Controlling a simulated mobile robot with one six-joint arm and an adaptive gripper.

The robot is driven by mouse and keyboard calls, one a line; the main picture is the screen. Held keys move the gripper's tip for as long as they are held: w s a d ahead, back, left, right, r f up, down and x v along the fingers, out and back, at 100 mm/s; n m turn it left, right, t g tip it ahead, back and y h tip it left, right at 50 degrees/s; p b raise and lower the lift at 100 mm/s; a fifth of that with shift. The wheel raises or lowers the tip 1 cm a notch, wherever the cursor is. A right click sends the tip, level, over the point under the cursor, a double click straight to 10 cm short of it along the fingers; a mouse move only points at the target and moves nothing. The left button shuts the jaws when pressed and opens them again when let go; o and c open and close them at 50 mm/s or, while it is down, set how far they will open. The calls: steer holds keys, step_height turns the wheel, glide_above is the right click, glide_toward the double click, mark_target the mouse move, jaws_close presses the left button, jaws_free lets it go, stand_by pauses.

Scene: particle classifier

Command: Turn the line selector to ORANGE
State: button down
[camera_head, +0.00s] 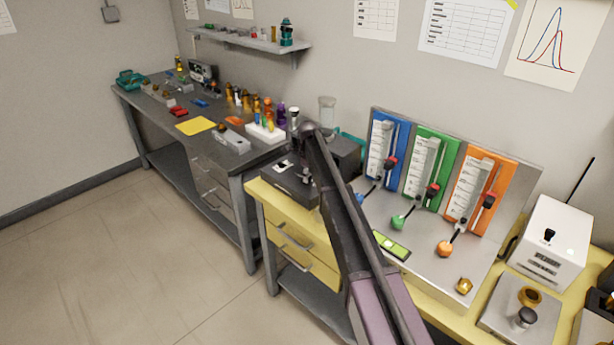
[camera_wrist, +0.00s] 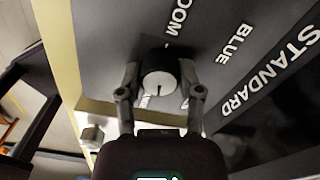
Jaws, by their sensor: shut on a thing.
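The line selector is a round black knob with a pale face (camera_wrist: 159,82) on a dark grey panel in the wrist view. My gripper (camera_wrist: 160,74) has one finger on each side of it and is shut on it. A short dark line marks the pale face; I cannot tell which label it points at. In the head view my gripper (camera_head: 306,178) is at the dark grey box (camera_head: 283,187), and my arm covers the knob.
Blue (camera_head: 376,150), green (camera_head: 419,165) and orange (camera_head: 461,185) panels with levers stand right of my arm. A white device (camera_head: 550,245) is on the yellow bench at the far right. A dark bench with bottles and a white rack (camera_head: 264,132) stands behind to the left.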

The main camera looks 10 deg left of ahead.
steer(key=shift+w+m, duration=0.15)
steer(key=shift+m, duration=1.05)
steer(key=shift+c, duration=1.3)
jaws_free()
steer(key=shift+f, duration=0.1)
